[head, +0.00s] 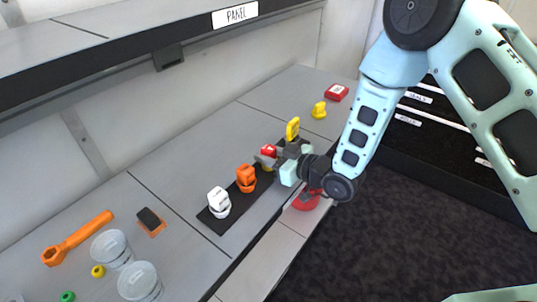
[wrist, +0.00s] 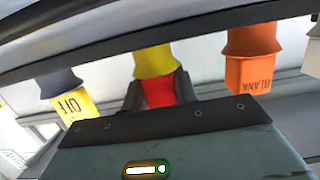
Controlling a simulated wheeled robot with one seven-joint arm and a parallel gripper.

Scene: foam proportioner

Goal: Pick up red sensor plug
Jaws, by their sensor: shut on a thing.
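The red sensor plug (head: 268,150) sits at the yellow socket in a row on a dark strip (head: 228,220) along the bench. In the wrist view the red plug (wrist: 159,90) is between my two dark fingers, against the yellow socket (wrist: 155,62). My gripper (head: 272,158) is shut on the red plug, with the arm reaching in from the right. In the head view the gripper hides much of the socket. I cannot tell whether the plug is fully seated.
An orange plug (head: 246,174) and white plug (head: 217,198) stand left of my gripper; a yellow plug (head: 292,128) stands just beyond it. Clear cups (head: 140,282) and an orange wrench (head: 78,238) are at lower left.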

